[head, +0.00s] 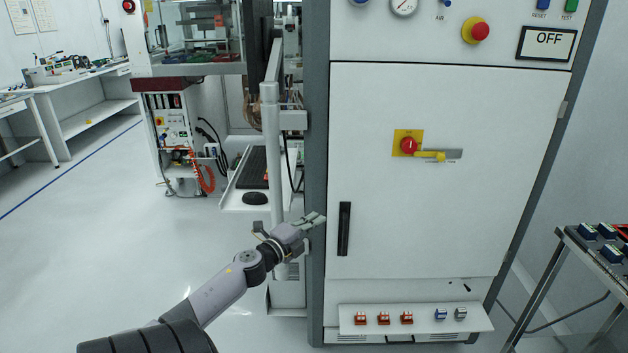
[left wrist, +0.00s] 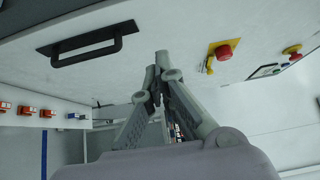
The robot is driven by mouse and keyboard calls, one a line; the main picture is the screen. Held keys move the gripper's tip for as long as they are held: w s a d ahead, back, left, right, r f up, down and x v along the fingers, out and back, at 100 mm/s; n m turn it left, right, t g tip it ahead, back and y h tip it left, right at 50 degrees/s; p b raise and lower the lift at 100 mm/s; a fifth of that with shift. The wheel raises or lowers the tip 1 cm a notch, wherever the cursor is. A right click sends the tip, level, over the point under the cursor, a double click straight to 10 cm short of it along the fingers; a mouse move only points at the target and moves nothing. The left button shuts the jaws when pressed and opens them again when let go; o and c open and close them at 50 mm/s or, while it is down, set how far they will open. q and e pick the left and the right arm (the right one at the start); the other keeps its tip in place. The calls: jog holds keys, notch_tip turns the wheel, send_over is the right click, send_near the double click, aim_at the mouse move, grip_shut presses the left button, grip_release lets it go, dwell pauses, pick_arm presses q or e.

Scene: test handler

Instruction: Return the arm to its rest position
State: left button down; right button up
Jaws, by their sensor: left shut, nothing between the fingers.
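My left arm (head: 222,292) reaches in from the bottom left in the head view. Its gripper (head: 318,219) is in front of the cabinet's left edge, left of the black door handle (head: 344,229). In the left wrist view the gripper's fingertips (left wrist: 161,58) are together with nothing between them. The white cabinet door (head: 450,170) is shut, and the handle also shows at the upper left of the wrist view (left wrist: 94,45). The gripper appears apart from the handle. My right gripper is not in view.
A red rotary switch (head: 408,145) on a yellow plate sits on the door. Below it, a shelf (head: 415,325) carries red and blue pieces. A cart (head: 590,245) stands at the right. A keyboard shelf (head: 250,180) is behind the arm. The floor at left (head: 90,240) is clear.

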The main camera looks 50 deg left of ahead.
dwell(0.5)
pick_arm(q)
jog(key=s+d+f+n+g, duration=0.1)
jog(key=s+f+n+g, duration=0.2)
jog(key=f, duration=0.9)
jog(key=s+d+f+n+g, duration=0.1)
jog(key=s+f+n+g, duration=0.2)
jog(key=f, duration=0.9)
jog(key=s+d+f+n+g, duration=0.1)
jog(key=s+d+f+n, duration=0.1)
jog(key=s+d+f, duration=0.45)
jog(key=s+d+f+n+g, duration=0.1)
jog(key=s+f+g, duration=0.15)
jog(key=f, duration=0.65)
jog(key=s+d+f+n+g+h, duration=0.1)
jog(key=s+d+f+g, duration=0.1)
jog(key=s+d+f, duration=0.4)
jog(key=s+d+f+n+g+h, duration=0.1)
jog(key=s+d+f, duration=0.5)
jog(key=s+d, duration=0.6)
jog(key=s+d+f+n+g+h, duration=0.2)
jog(key=s+d+f+g, duration=0.2)
jog(key=s+d+f, duration=0.2)
jog(key=s+d, duration=0.2)
jog(key=s, duration=0.1)
jog(key=shift+s+d+f, duration=0.15)
jog(key=shift+d+f, duration=0.15)
jog(key=shift+d, duration=0.1)
jog(key=c, duration=2.4)
grip_release()
